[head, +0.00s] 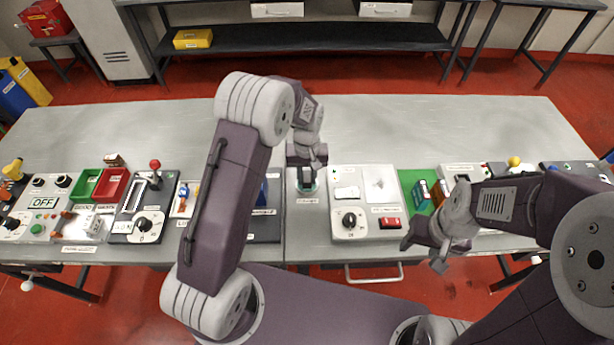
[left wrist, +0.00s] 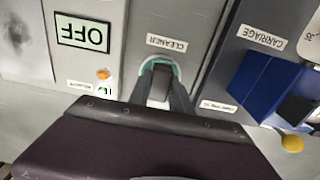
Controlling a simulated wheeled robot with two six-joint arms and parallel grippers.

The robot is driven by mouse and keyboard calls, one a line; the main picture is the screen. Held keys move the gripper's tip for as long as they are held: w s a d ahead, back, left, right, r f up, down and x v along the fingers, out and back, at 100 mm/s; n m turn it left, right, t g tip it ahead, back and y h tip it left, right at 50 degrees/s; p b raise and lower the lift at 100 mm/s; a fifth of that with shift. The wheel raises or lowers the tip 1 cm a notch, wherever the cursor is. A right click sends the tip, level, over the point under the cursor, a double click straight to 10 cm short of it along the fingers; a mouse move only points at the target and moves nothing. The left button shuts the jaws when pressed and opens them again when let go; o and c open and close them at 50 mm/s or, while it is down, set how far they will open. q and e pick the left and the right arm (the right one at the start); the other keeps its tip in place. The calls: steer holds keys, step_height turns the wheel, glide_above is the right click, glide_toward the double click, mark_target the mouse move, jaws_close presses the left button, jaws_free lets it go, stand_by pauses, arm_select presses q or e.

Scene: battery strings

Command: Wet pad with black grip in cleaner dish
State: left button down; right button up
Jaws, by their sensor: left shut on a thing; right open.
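The cleaner dish (head: 307,188) is a small round dish with a teal rim on the bench, left of the white panel. It also shows in the left wrist view (left wrist: 175,66), beside its CLEANER label. My left gripper (head: 306,176) is directly over the dish, pointing down, and is shut on the pad's dark grip (left wrist: 159,88). The pad's underside is hidden, so I cannot tell whether it touches the liquid. My right gripper (head: 425,250) is open and empty above the front edge of the bench at the right.
A white panel with a black knob and red switch (head: 368,203) stands right of the dish. A green mat (head: 408,178) with small boxes lies further right. Left are a lever unit (head: 145,205), red and green bins (head: 110,186) and an OFF panel (head: 43,203). The bench behind (head: 400,125) is clear.

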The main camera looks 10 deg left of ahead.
mark_target(306, 176)
arm_select(q)
steer(key=shift+r+p, duration=3.25)
steer(key=shift+r, duration=0.3)
steer(key=shift+f, duration=0.1)
steer(key=shift+w+a, duration=0.1)
steer(key=shift+a, duration=0.05)
steer(key=s+a+m+b, duration=0.2)
steer(key=s+a, duration=0.3)
steer(key=s, duration=0.4)
steer(key=shift+s+r+m+b, duration=0.3)
steer(key=shift+m+b, duration=0.1)
steer(key=shift+m, duration=0.2)
